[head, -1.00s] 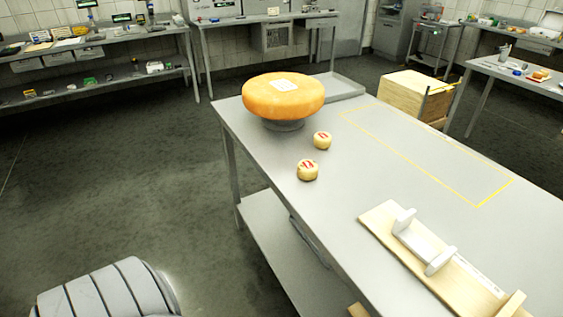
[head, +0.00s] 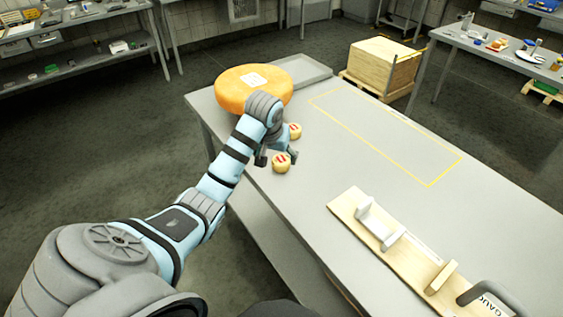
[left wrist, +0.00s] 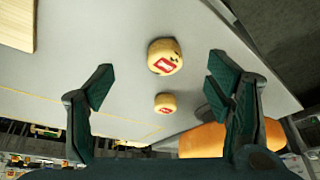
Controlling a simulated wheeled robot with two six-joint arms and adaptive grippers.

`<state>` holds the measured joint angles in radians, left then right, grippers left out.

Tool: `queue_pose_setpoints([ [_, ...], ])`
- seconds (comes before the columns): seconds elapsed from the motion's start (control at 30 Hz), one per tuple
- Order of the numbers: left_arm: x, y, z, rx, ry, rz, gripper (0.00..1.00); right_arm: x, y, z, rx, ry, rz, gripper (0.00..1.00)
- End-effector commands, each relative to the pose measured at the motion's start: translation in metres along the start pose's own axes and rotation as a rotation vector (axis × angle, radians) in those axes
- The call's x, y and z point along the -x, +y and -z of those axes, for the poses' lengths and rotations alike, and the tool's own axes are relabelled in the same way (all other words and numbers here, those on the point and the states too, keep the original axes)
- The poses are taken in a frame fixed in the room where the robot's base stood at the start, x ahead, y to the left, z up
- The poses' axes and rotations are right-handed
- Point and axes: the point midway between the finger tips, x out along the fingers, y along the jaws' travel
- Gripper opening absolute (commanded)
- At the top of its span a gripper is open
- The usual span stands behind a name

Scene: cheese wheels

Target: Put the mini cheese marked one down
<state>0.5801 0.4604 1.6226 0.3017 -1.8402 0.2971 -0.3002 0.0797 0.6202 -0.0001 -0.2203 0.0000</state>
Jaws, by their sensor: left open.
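Two small pale yellow cheeses with red labels sit apart on the steel table (head: 335,150). The near mini cheese (head: 281,164) also shows in the left wrist view (left wrist: 165,57). My right gripper is not in view.
A large orange cheese wheel (head: 252,88) with a white label stands behind the mini cheeses. A yellow outlined rectangle (head: 432,186) on the table is empty. A wooden board with white blocks (head: 382,222) lies at the front right. A grey tray (head: 303,72) is at the far end.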

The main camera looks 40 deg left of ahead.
Motion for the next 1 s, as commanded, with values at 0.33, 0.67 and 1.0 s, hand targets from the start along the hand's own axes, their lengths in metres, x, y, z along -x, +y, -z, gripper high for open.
queue_pose_setpoints([
  [0.33,-0.036,-0.009,0.026,0.066,-0.003,-0.009,0.73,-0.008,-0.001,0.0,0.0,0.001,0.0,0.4],
  [0.67,-0.092,-0.008,0.031,0.064,0.001,-0.01,0.73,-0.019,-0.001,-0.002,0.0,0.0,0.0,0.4],
  [1.0,-0.127,-0.008,0.035,0.063,0.004,-0.008,0.73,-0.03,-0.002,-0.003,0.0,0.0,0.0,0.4],
])
